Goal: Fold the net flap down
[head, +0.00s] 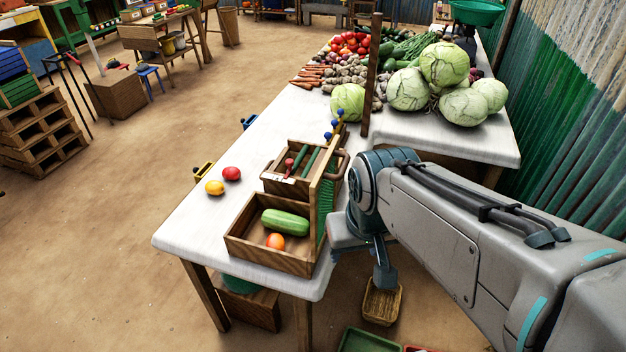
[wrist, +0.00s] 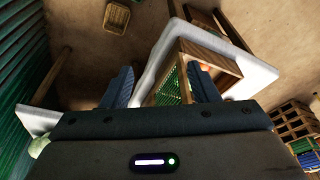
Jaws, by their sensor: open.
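The net flap (head: 326,205), a wooden frame with green netting, stands upright at the right side of the wooden trays on the white table. In the wrist view the green netting (wrist: 171,88) shows between my fingers, nearer the right finger. My gripper (wrist: 160,70) is open, with its two blue-grey fingers apart and nothing clearly held. In the head view my arm hides much of the gripper, which is just right of the flap. I cannot tell whether a finger touches the flap. The front tray (head: 243,252) holds a green gourd (head: 286,222) and an orange fruit (head: 275,241).
The rear tray (head: 272,184) holds long green vegetables and a red-ended item. A red fruit (head: 231,173) and a yellow fruit (head: 214,187) lie left on the table (head: 185,232). Cabbages (head: 408,90) and other vegetables fill the back. A wooden post (head: 372,80) stands behind the trays. A basket (head: 382,303) is below.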

